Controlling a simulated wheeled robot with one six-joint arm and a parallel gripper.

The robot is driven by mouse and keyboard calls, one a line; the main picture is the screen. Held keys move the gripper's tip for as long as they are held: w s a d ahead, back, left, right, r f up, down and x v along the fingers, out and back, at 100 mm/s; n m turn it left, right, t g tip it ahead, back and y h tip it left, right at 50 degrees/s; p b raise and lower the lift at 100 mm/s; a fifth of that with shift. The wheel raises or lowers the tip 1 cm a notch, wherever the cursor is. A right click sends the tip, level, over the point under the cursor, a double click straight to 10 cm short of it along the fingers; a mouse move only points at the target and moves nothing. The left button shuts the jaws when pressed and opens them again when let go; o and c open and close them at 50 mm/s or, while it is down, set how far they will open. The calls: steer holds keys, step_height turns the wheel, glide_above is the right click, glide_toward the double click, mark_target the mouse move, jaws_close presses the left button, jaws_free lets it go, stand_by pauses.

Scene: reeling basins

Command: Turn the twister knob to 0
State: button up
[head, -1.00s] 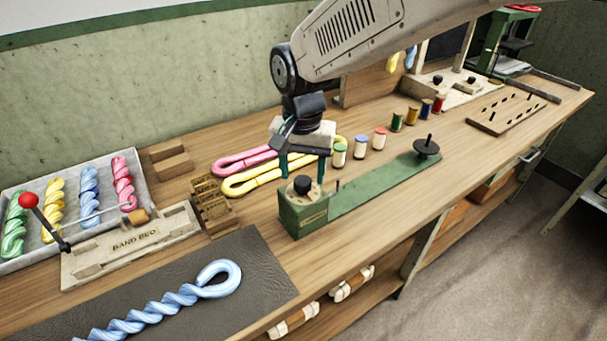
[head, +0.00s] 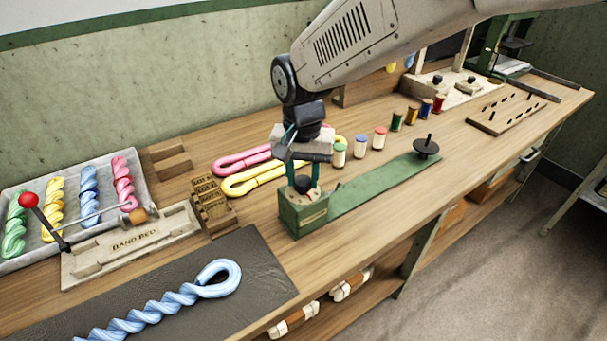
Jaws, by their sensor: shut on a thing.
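The twister is a long green metal base (head: 385,183) on the wooden bench, with a green box (head: 303,218) at its near left end. The black round twister knob (head: 304,185) sits on the pale dial face on top of this box. My gripper (head: 303,187) points down over the box, its two green fingers on either side of the knob and shut on it. The dial marks are too small to read and partly hidden by the fingers, so the knob's setting cannot be told.
A black hook post on a disc (head: 427,147) stands at the base's far end. Pink (head: 243,158) and yellow (head: 255,180) skeins lie behind the box. Spools (head: 380,137) stand in a row behind the base. A blue twisted skein (head: 190,298) lies on a dark mat at the front left.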

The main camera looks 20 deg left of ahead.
steer(key=n, duration=0.4)
steer(key=shift+n, duration=0.3)
steer(key=n, duration=1.3)
steer(key=shift+n, duration=0.3)
steer(key=n, duration=0.4)
steer(key=shift+a, duration=0.1)
steer(key=n, duration=0.9)
steer(key=shift+n, duration=2.1)
